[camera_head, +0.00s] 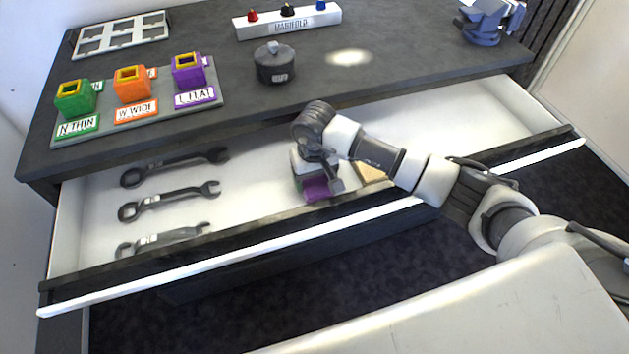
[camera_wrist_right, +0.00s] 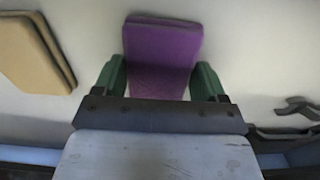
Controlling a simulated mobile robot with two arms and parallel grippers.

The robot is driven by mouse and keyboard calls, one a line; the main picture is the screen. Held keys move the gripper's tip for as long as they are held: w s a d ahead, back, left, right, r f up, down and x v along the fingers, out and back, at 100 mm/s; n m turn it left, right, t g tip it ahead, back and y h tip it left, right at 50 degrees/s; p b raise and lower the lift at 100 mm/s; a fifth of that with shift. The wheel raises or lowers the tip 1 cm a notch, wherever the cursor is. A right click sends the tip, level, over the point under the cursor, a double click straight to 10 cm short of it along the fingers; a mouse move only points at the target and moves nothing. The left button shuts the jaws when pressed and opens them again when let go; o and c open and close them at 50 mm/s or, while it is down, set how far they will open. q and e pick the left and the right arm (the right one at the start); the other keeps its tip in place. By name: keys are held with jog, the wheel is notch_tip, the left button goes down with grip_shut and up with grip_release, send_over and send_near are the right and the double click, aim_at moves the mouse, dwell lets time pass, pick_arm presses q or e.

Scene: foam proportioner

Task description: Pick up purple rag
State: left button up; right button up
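The purple rag (camera_head: 317,188) lies in the open drawer, partly hidden beneath my right gripper in the head view. In the right wrist view, the purple rag (camera_wrist_right: 162,50) looks like a folded, flat rectangle. My right gripper (camera_wrist_right: 160,80) points down into the drawer, with one green fingertip on either side of the rag's near part. The fingers are spread about the rag's width apart. Whether they touch its edges is not clear. In the head view, the right gripper (camera_head: 318,182) hides most of the rag. My left gripper is not in view.
A tan folded cloth (camera_wrist_right: 35,52) lies beside the purple rag. Several wrenches (camera_head: 170,202) lie at the drawer's left. The drawer's front edge (camera_head: 250,245) passes under my right arm. The countertop (camera_head: 220,40) overhangs the drawer's back. The drawer's right part is clear.

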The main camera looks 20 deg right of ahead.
aim_at(315, 180)
jog(key=shift+c, duration=0.6)
notch_tip(315, 180, up, 10)
jog(key=b, duration=0.1)
